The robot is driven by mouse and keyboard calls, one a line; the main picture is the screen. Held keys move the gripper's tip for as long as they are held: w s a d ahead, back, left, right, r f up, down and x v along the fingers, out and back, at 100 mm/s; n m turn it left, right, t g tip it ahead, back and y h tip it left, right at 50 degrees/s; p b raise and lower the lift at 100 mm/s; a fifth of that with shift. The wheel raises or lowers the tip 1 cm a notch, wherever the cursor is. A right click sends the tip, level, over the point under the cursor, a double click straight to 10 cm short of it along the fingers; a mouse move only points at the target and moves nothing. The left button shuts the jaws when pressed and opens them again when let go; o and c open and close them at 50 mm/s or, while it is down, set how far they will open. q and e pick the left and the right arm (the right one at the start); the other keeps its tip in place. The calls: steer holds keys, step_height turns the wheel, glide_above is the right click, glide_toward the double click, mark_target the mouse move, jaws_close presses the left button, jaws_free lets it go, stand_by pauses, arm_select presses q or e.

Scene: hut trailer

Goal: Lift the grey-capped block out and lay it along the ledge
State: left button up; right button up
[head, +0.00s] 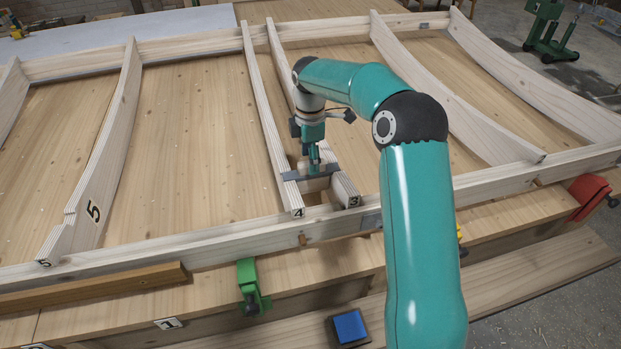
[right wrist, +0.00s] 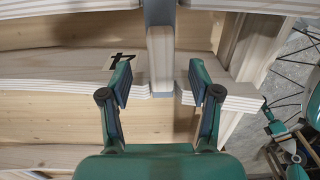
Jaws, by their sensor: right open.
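The grey-capped block shows its dark grey cap (head: 292,177) in the head view, bridging the ribs marked 4 and 3. In the right wrist view its pale wooden body (right wrist: 160,58) stands out between my fingers, with grey (right wrist: 159,11) at the top edge. My right gripper (head: 313,168) is over the cap. In the right wrist view the gripper (right wrist: 158,80) is open, one finger on each side of the block, with gaps on both sides. The gripper partly hides the block in the head view. A wooden ledge (head: 190,254) runs along the frame's front. My left gripper is out of view.
Rib 4 (head: 268,120) and rib 3 (head: 345,188) stand close on either side of the block. Rib 5 (head: 110,150) is further left. A green clamp (head: 250,285), a red clamp (head: 590,195) and a blue-topped block (head: 349,326) are near the front. Wide bare panel lies left of rib 4.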

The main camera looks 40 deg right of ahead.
mark_target(311, 177)
steer(key=shift+s+d+f+p, duration=0.1)
steer(key=shift+f+p, duration=0.3)
steer(key=shift+f, duration=3.1)
jaws_close()
